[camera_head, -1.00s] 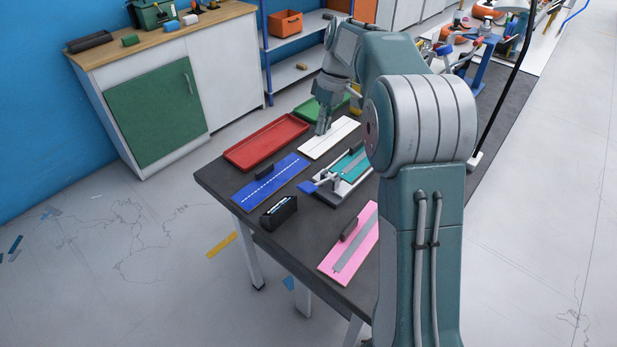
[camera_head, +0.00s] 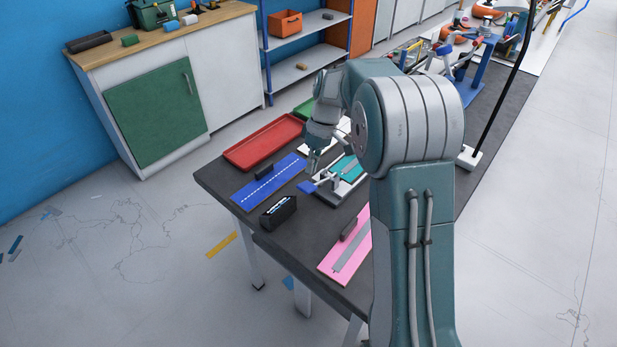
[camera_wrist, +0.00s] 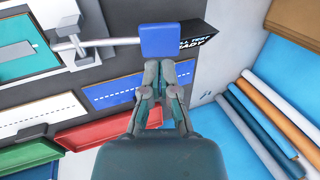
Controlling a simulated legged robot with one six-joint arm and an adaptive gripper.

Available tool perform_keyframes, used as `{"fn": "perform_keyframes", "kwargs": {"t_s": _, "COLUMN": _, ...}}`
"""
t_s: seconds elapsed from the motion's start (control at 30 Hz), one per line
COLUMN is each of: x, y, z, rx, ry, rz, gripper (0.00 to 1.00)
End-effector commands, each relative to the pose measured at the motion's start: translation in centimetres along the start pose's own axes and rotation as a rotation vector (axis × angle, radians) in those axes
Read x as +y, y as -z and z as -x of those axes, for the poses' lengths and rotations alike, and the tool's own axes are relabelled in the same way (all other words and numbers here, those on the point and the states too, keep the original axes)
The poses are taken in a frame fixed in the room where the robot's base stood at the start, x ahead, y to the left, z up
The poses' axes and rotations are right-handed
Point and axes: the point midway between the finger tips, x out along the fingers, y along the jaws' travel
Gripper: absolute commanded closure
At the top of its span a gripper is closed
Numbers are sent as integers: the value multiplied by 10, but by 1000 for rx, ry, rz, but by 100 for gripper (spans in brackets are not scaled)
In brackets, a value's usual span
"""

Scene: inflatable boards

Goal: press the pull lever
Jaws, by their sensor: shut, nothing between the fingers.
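The pull lever is a metal bar ending in a blue paddle (camera_head: 306,187), on a grey fixture that holds a teal board (camera_head: 350,168). In the wrist view the blue paddle (camera_wrist: 160,38) is just beyond my fingertips, with the bar running left from it. My gripper (camera_head: 312,174) points down above the paddle in the head view. In the wrist view my gripper (camera_wrist: 168,66) is shut and empty, its tips near the paddle's lower edge. I cannot tell whether they touch it. My arm hides part of the fixture's right side.
A black box (camera_head: 279,212) with lettering stands close to the paddle. A blue board (camera_head: 268,181) and a red tray (camera_head: 263,143) lie behind and left. A pink board (camera_head: 345,245) lies at the front. The dark table's left corner (camera_head: 213,176) is bare.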

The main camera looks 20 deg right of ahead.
Motion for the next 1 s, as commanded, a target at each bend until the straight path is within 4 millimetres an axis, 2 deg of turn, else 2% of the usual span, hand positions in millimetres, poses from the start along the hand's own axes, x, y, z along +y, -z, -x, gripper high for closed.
{"fn": "perform_keyframes", "kwargs": {"t_s": 0.1, "x": 0, "y": 0, "z": -19, "rx": -2, "ry": 2, "rz": 0, "gripper": 100}}
{"fn": "perform_keyframes", "kwargs": {"t_s": 0.23, "x": 0, "y": 0, "z": -31, "rx": 0, "ry": 0, "rz": 0, "gripper": 100}}
{"fn": "perform_keyframes", "kwargs": {"t_s": 0.73, "x": -1, "y": 0, "z": -38, "rx": 0, "ry": -17, "rz": 0, "gripper": 100}}
{"fn": "perform_keyframes", "kwargs": {"t_s": 1.0, "x": -6, "y": 0, "z": -58, "rx": -4, "ry": -204, "rz": 4, "gripper": 100}}
